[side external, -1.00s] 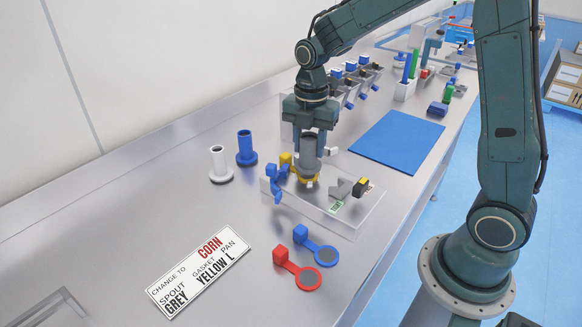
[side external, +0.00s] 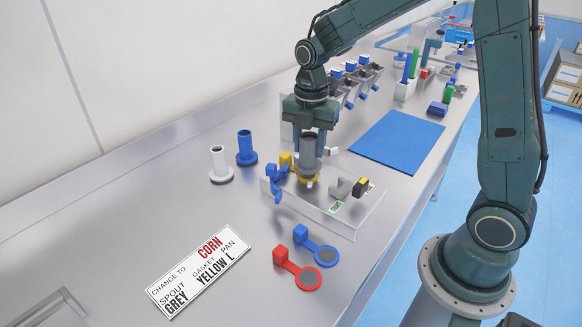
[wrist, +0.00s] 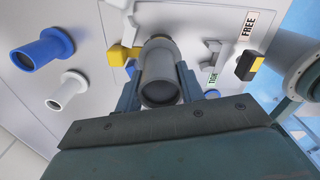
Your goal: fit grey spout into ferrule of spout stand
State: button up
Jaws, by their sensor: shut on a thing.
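The grey spout (side external: 309,153) is upright in my gripper (side external: 306,150), which is shut on it. In the wrist view the spout (wrist: 160,78) sits between the two fingers of my gripper (wrist: 158,90), its open end facing the camera. The spout's lower end is at the yellow gasket (side external: 307,180) on the clear spout stand (side external: 345,222). The gasket's yellow tab (wrist: 120,56) shows beside the spout in the wrist view. The ferrule is hidden under the spout and gasket, so I cannot tell how deep the spout sits.
A white spout (side external: 219,164) and a blue spout (side external: 246,148) stand left of the stand. Red (side external: 297,271) and blue (side external: 315,246) gaskets lie in front. A grey clamp piece (side external: 341,188) and a black-and-yellow block (side external: 361,187) are on the stand. A changeover card (side external: 199,270) lies at front left.

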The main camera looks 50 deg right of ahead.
jog(key=shift+f, duration=0.95)
jog(key=o, duration=1.1)
jog(key=shift+o, duration=0.2)
jog(key=shift+r, duration=0.1)
notch_tip(320, 180, up, 14)
jog(key=shift+f, duration=0.2)
jog(key=s+a+m+t, duration=0.3)
jog(key=s+m+t, duration=0.2)
jog(key=s+m, duration=1.5)
jog(key=shift+s+r+m+t, duration=0.25)
jog(key=shift+s+m+t, duration=0.1)
jog(key=shift+m, duration=0.15)
